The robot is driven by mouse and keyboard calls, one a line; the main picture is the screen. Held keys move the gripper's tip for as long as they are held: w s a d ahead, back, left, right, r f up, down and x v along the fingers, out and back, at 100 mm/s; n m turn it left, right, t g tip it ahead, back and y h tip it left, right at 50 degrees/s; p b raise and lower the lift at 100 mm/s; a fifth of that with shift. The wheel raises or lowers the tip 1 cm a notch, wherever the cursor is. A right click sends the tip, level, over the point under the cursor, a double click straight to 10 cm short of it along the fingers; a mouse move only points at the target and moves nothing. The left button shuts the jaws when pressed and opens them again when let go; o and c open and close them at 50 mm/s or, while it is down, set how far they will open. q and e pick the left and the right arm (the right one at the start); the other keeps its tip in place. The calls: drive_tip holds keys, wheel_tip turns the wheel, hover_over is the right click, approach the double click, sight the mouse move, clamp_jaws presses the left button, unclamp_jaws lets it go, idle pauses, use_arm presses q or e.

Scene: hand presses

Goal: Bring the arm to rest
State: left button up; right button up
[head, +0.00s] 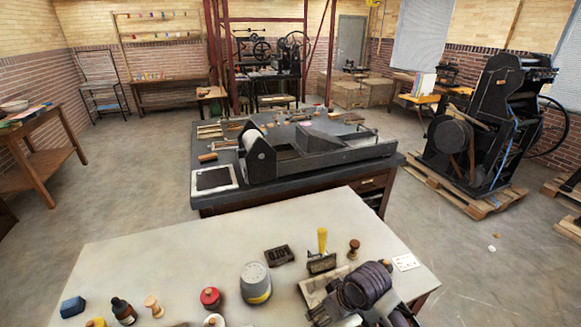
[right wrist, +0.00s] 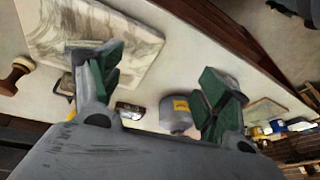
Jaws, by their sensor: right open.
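My right arm comes in at the bottom right of the head view, over the right part of the pale table (head: 225,236). My right gripper (right wrist: 160,82) shows in the right wrist view with its two green-padded fingers spread wide apart. Nothing is between the fingers. A pale veined slab (right wrist: 92,32) lies beyond the fingers, and it shows partly hidden by my arm in the head view (head: 313,291). A grey tin with a yellow label (right wrist: 175,112) also shows in the head view (head: 255,283). My left gripper is not in view.
Near my arm stand a yellow-handled stamp (head: 322,241), a small wooden-knobbed stamp (head: 353,249) and a dark type block (head: 279,256). A red-topped jar (head: 211,299) and a dark bottle (head: 123,311) stand further left. A dark press table (head: 330,180) lies beyond. The table's far left is clear.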

drive_tip(key=shift+s+d+f+m+t+h, duration=0.5)
drive_tip(key=shift+s+d+f+m+h, duration=1.2)
drive_tip(key=shift+s+d, duration=3.8)
wheel_tip(320, 180, down, 31)
drive_tip(key=s+d+g, duration=0.1)
drive_tip(key=s+d+f, duration=0.2)
drive_tip(key=s+f, duration=0.8)
drive_tip(key=s, duration=0.1)
drive_tip(key=s+d+f+g, duration=0.1)
drive_tip(key=s+d+f, duration=0.1)
drive_tip(key=s+f, duration=0.8)
drive_tip(key=shift+s+d+m+g+y, duration=0.2)
drive_tip(key=shift+s+m+g+y, duration=0.1)
drive_tip(key=shift+s, duration=0.45)
